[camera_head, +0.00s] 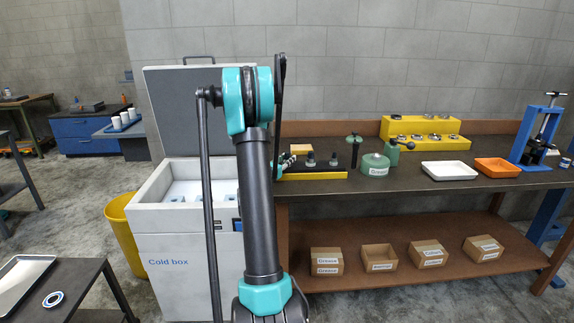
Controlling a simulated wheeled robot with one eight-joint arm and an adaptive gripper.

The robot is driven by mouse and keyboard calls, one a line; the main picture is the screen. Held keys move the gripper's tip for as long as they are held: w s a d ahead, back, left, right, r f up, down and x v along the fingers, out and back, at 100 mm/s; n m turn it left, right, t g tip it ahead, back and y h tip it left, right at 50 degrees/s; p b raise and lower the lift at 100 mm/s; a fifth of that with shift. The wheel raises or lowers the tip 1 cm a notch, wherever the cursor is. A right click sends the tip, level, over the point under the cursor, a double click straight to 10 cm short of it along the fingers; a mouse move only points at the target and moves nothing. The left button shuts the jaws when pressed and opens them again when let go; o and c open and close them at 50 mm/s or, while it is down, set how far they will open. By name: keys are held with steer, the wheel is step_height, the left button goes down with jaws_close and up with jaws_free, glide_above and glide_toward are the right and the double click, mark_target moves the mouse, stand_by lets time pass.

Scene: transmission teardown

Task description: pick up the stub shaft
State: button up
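My arm rises through the middle of the head view and bends over at a teal joint. I cannot single out the stub shaft with certainty. Several small dark and metal parts (310,160) stand on a low rack with a yellow front (315,176), just right of my gripper.
The workbench (410,188) holds a green labelled pot (375,165), a yellow stepped stand (427,130) with metal rings, a white tray (449,171), an orange tray (497,167) and a blue press (538,140). An open cold box (180,255) stands left. Labelled cartons sit below.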

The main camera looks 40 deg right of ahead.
jaws_close()
steer(key=shift+r, duration=0.1)
